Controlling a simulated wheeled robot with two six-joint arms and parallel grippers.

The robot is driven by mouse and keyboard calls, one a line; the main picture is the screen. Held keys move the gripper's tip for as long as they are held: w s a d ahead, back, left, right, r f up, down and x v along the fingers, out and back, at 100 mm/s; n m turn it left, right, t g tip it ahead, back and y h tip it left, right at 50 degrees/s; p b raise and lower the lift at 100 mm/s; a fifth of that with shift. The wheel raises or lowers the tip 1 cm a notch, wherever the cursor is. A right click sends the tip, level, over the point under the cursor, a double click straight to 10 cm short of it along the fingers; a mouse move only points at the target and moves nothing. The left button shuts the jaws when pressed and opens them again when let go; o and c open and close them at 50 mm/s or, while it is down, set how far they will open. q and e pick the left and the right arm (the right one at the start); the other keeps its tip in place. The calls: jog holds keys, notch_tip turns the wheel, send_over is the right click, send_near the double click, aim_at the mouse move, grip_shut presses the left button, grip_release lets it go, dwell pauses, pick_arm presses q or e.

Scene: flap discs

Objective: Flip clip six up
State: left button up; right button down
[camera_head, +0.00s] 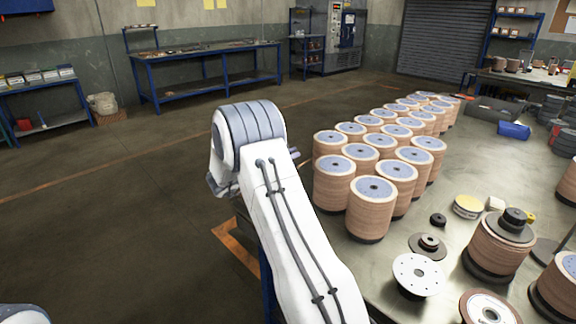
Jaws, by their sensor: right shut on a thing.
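My right arm rises from the bottom middle, and its wrist hides most of my right gripper (219,187). Only small dark parts of that gripper show beside the white wrist, over the floor left of the table. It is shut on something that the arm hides. Only a bit of my left arm shows in the bottom left corner, and its gripper is out of view. Rows of brown disc stacks (372,208) with blue-grey tops stand upright on the table, right of the arm. I cannot make out a clip or any number on them.
The grey table (392,247) also bears a stack with a black knob (499,240), a white perforated disc (418,275), a yellow-topped round tin (467,206) and a blue item (513,130). The floor (120,210) to the left is clear. Blue workbenches (207,62) stand far back.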

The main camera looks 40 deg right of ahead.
jog(key=m+b, duration=0.1)
jog(key=b, duration=0.1)
jog(key=s+m+b, duration=0.1)
jog(key=m+b, duration=0.1)
jog(key=shift+s+r+m+b, duration=0.1)
jog(key=shift+m+b, duration=0.2)
jog(key=shift+b, duration=0.05)
jog(key=shift+s+r+m+b, duration=0.2)
jog(key=shift+s+m+b, duration=0.05)
jog(key=shift+m+b, duration=0.55)
jog(key=c, duration=1)
grip_release()
jog(key=shift+c, duration=0.2)
jog(key=shift+f, duration=0.1)
jog(key=s+a, duration=0.1)
jog(key=a, duration=0.9)
jog(key=shift+a+r+b, duration=0.2)
jog(key=shift+r+b, duration=0.05)
jog(key=shift+b, duration=0.15)
